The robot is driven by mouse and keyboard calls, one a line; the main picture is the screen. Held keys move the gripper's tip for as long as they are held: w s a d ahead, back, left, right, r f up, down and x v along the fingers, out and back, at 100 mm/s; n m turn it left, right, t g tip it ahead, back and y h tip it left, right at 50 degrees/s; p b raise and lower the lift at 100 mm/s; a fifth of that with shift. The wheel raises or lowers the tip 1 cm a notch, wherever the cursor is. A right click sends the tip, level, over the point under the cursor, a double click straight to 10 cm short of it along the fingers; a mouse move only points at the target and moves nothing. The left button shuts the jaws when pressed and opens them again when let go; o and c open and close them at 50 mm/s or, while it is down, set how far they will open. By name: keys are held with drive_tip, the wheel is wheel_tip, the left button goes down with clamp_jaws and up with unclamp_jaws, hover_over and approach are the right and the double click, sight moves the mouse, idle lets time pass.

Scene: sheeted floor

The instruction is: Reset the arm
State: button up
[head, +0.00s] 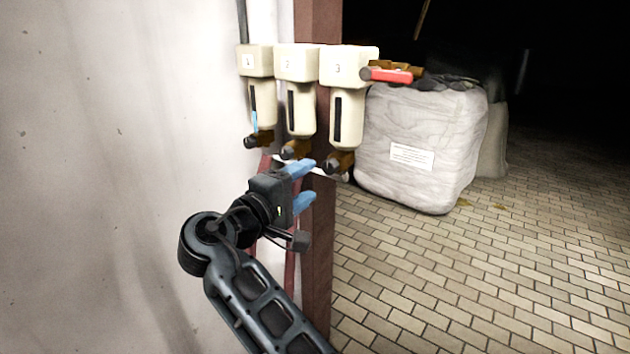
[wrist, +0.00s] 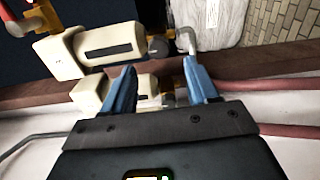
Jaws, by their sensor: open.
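My gripper (head: 303,184) has blue fingers and is open. In the head view it is raised in front of the wall post, just below several cream numbered units. The unit marked 3 (head: 347,70) is the rightmost, the unit marked 2 (head: 298,65) is in the middle, and the leftmost unit (head: 257,62) has a blue strip in its dark window. In the wrist view, the fingers (wrist: 163,85) stand apart with a cream unit (wrist: 110,45) beyond them. I see nothing held between them. Whether the fingers touch any fitting cannot be told.
A reddish-brown post (head: 318,240) stands behind my gripper beside a pale wall (head: 90,150). A red-handled valve (head: 390,75) sticks out at the upper right. A wrapped grey bale (head: 420,140) with a white label stands on the brick floor (head: 490,260), which is open at the right.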

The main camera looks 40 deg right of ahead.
drive_tip(key=shift+s+a, duration=0.15)
drive_tip(key=shift+a, duration=0.75)
drive_tip(key=s+a+f+n+t+y, duration=0.1)
drive_tip(key=s+f+n+t+y, duration=0.2)
drive_tip(key=f, duration=0.6)
drive_tip(key=s+f+n+t+y, duration=0.2)
drive_tip(key=s+f+t+y, duration=0.1)
drive_tip(key=f, duration=0.5)
drive_tip(key=s+a+f+t+y, duration=0.1)
drive_tip(key=s+a+f+y, duration=0.25)
drive_tip(key=s, duration=0.25)
drive_tip(key=s+a+f+t+y, duration=0.1)
drive_tip(key=s+a+f+y, duration=0.15)
drive_tip(key=s+f, duration=0.3)
drive_tip(key=s+a+r+m+t+y, duration=0.15)
drive_tip(key=s+a+y, duration=0.25)
drive_tip(key=s, duration=1)
drive_tip(key=s+a+r+m+t+y, duration=0.1)
drive_tip(key=s+r+m+t, duration=0.1)
drive_tip(key=s+r+m, duration=0.4)
drive_tip(key=s+r, duration=0.4)
drive_tip(key=r, duration=0.2)
drive_tip(key=shift+a+y, duration=0.2)
drive_tip(key=shift+y, duration=0.1)
